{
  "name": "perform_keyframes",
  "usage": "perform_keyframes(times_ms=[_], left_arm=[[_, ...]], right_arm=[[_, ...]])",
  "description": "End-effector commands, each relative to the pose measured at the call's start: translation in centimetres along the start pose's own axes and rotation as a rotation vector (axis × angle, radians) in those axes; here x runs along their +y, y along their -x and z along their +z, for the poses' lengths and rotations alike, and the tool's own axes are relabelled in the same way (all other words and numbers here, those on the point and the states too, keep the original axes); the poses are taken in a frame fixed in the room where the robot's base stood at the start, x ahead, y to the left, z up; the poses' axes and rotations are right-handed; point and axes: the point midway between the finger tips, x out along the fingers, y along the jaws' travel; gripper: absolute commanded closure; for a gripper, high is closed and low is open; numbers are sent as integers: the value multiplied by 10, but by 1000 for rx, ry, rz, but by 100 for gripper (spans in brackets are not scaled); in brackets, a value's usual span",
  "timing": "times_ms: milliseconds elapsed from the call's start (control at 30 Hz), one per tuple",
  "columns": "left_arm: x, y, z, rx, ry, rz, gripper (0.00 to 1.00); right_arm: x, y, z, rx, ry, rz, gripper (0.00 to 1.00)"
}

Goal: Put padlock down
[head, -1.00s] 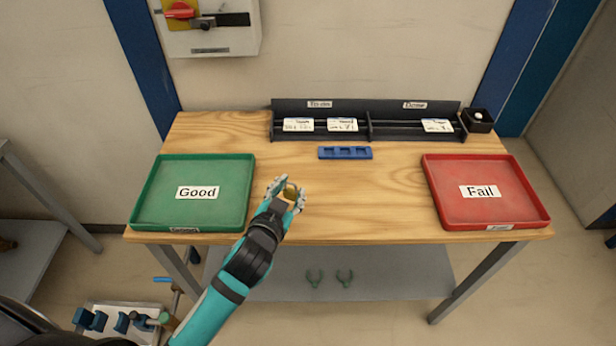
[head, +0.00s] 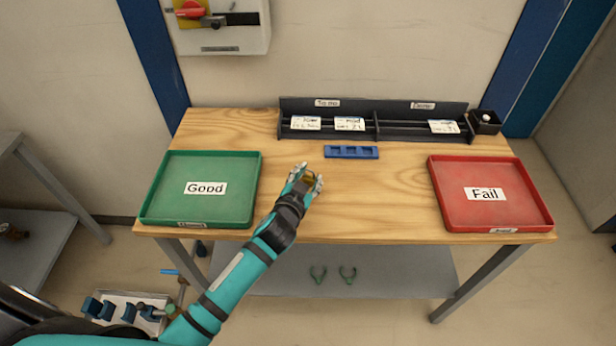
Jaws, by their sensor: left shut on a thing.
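My left gripper (head: 305,180) is over the front middle of the wooden table, between the green tray and the red tray. It is shut on the padlock (head: 306,184), a small brass-coloured thing mostly hidden between the fingers. I cannot tell whether the padlock touches the table. My right gripper is not in view.
A green tray marked Good (head: 243,207) stands at the left and a red tray marked Fail (head: 490,222) at the right. A dark card rack (head: 375,107), a blue slotted block (head: 351,152) and a small black box (head: 485,122) are at the back. The table's middle is clear.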

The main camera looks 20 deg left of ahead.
Motion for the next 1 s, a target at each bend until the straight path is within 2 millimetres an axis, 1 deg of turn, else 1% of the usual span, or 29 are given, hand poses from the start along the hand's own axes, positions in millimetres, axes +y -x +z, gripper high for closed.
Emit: perform_keyframes(times_ms=[100, 133, 200, 300, 567, 600, 667, 767, 1000], left_arm=[[1, -1, 4, 0, 1, 0, 100], [1, -1, 2, 0, 1, 0, 62], [1, -1, 2, 0, 1, 0, 53], [1, 0, 2, 0, 0, 0, 43], [0, 0, 0, 0, 0, 0, 43], [-1, 1, -2, 1, -1, 0, 43], [0, 6, 0, 0, 0, 0, 43], [0, 21, 1, 0, 1, 1, 43], [0, 74, 2, -1, 2, 0, 43]], right_arm=[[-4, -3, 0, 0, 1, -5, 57], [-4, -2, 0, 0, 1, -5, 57], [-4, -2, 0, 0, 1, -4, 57], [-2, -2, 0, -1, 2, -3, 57], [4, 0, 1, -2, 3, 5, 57], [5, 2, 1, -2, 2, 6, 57], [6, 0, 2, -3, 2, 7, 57], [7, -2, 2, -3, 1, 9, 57], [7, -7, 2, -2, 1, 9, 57]])
